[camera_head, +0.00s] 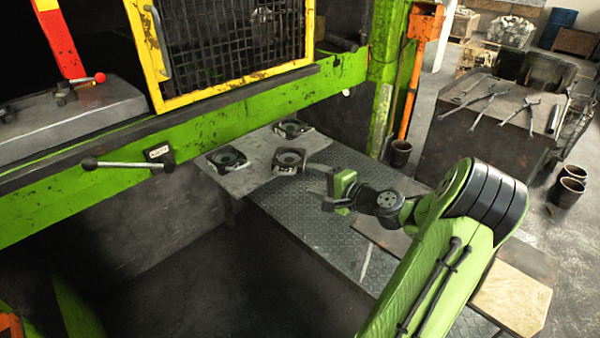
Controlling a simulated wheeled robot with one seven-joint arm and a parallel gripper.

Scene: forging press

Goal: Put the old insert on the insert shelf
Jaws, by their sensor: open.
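Three dark, blocky inserts with round recesses rest on a grey shelf (257,146) beside the press. One insert (227,159) is at the left, one (290,129) at the back, and one (289,162) at the front right. I cannot tell by looks which is the old one. My gripper (317,187) is open and empty, its two fingers pointing left. In the picture it is just right of and below the front-right insert, apart from it, above the dark tread plate.
The green press beam (240,105) and yellow mesh guard (235,50) stand at the back left. A lever (125,164) sticks out from the beam. A green post (385,90) rises behind the shelf. A bench with tongs (490,110) is at the right.

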